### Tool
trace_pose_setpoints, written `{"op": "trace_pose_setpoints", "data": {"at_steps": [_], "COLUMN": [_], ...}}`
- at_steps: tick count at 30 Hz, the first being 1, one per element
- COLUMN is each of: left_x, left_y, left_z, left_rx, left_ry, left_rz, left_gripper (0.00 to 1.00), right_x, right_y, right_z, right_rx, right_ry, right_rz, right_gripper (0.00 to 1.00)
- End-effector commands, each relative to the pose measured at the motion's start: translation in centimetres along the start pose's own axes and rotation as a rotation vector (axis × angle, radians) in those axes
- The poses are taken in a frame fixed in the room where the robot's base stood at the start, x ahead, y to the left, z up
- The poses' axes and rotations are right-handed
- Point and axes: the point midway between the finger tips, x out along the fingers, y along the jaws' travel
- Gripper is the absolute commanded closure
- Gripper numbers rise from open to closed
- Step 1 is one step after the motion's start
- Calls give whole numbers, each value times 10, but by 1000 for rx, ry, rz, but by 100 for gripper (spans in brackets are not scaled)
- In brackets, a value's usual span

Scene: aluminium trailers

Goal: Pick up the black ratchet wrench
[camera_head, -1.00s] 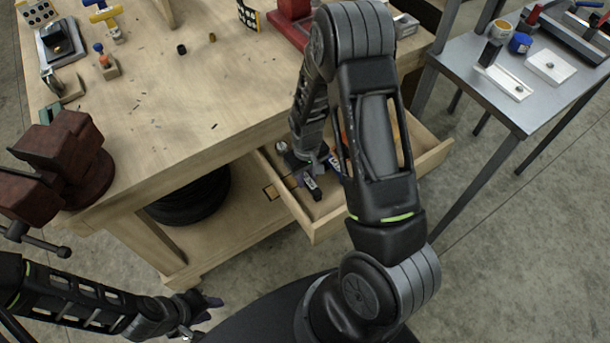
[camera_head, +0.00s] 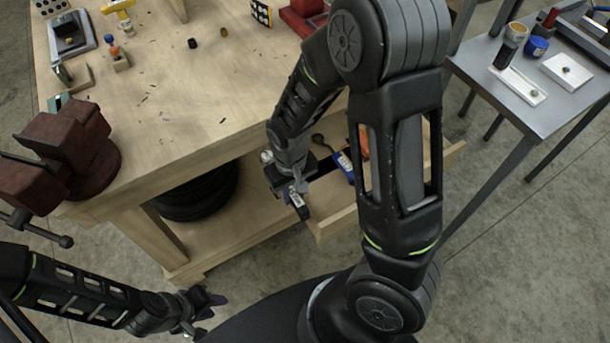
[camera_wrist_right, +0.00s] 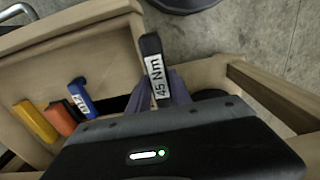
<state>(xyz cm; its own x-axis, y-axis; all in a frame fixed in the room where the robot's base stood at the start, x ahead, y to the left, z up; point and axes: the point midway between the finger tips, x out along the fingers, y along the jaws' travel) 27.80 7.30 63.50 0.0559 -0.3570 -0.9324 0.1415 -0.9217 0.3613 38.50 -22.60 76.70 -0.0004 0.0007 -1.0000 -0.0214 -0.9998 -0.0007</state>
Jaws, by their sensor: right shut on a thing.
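The black ratchet wrench (camera_wrist_right: 154,66) has a white "45 Nm" label on its handle. My right gripper (camera_wrist_right: 158,88) is shut on it in the right wrist view, with the handle end sticking out past the fingers. In the head view the wrench (camera_head: 300,207) shows at my right gripper (camera_head: 293,191), over the left front edge of the open drawer (camera_head: 336,222). Its head is hidden by the gripper. My left gripper (camera_head: 212,308) is low at the left, away from the bench; its finger gap is unclear.
A blue-handled tool (camera_head: 345,168) and an orange-handled tool (camera_head: 363,141) lie in the drawer, beside a yellow handle (camera_wrist_right: 37,121). A red vise (camera_head: 80,150) stands on the wooden bench (camera_head: 180,110). A metal side table (camera_head: 505,100) is at the right. Floor in front is clear.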

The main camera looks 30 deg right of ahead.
Motion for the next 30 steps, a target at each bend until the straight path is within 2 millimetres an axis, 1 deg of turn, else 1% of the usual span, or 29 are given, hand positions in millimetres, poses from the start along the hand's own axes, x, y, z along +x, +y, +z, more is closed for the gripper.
{"op": "trace_pose_setpoints", "data": {"at_steps": [1, 6, 12, 18, 30], "left_x": [2, 4, 6, 6, 6], "left_y": [0, -1, -2, -2, -2], "left_z": [0, 0, 0, 0, 0], "left_rx": [0, 1, 1, 1, 1], "left_ry": [0, 1, 1, 1, 1], "left_rz": [0, 1, 1, 1, 1], "left_gripper": [66, 66, 66, 66, 66], "right_x": [0, 0, 0, 0, 0], "right_y": [-10, -37, -58, -66, -66], "right_z": [4, 18, 30, 34, 34], "right_rx": [-7, -6, -3, 0, 0], "right_ry": [2, 2, 1, 2, 2], "right_rz": [0, 0, 0, 0, 0], "right_gripper": [100, 100, 100, 100, 100]}}
